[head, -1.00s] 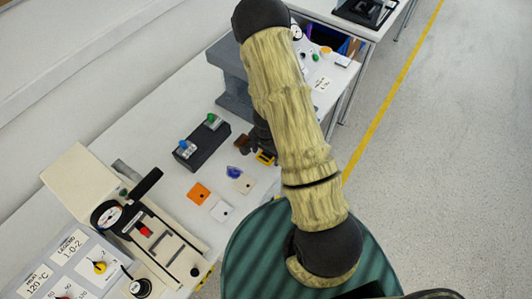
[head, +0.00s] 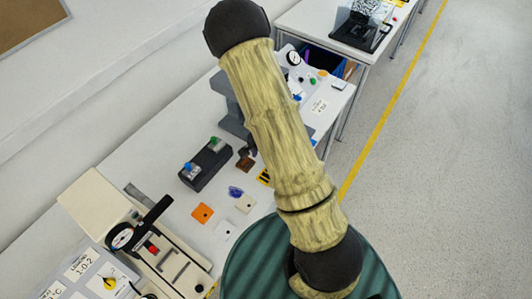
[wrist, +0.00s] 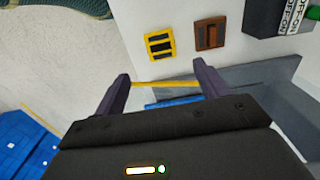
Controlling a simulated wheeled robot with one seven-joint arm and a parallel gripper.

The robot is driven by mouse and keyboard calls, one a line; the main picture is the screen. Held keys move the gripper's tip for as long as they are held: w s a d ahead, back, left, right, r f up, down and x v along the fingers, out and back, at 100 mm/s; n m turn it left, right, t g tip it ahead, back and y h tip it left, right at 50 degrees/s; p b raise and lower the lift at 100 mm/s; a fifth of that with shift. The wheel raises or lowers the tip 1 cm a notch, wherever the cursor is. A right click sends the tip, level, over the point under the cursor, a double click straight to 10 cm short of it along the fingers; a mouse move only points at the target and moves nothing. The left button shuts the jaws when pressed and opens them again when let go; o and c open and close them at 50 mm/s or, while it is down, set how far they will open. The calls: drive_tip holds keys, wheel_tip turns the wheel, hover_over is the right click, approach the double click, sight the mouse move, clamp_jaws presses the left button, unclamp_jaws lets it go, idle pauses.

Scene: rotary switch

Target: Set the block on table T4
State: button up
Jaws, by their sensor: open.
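My gripper (wrist: 163,83) is open in the wrist view, its two dark fingers apart. No block shows between the fingers. A thin yellow strip and a blue strip show beyond the fingers; I cannot tell what they are. In the head view my arm hides most of the gripper. No thing can be surely told as the block. No T4 label is readable. A white table (head: 133,166) runs along the wall, and a second white table (head: 292,22) stands beyond it.
A yellow-black tile (wrist: 160,44) and a brown tile (wrist: 210,33) lie on the near table. A dark switch box (head: 206,165), an orange tile (head: 202,213) and a cream press (head: 95,200) stand or lie there too. A black device (head: 362,32) sits on the far table. The floor at right is clear.

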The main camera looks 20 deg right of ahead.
drive_tip(key=shift+r, duration=0.25)
idle(0.4)
drive_tip(key=s+a+r+n+t, duration=0.1)
drive_tip(key=s+r+n, duration=0.3)
drive_tip(key=r, duration=0.6)
drive_tip(key=s+r+n+t, duration=0.1)
drive_tip(key=s+r+n, duration=0.4)
drive_tip(key=r, duration=0.6)
drive_tip(key=shift+a+r+n+t, duration=0.15)
drive_tip(key=shift+a+n+t, duration=0.2)
drive_tip(key=shift+n, duration=0.55)
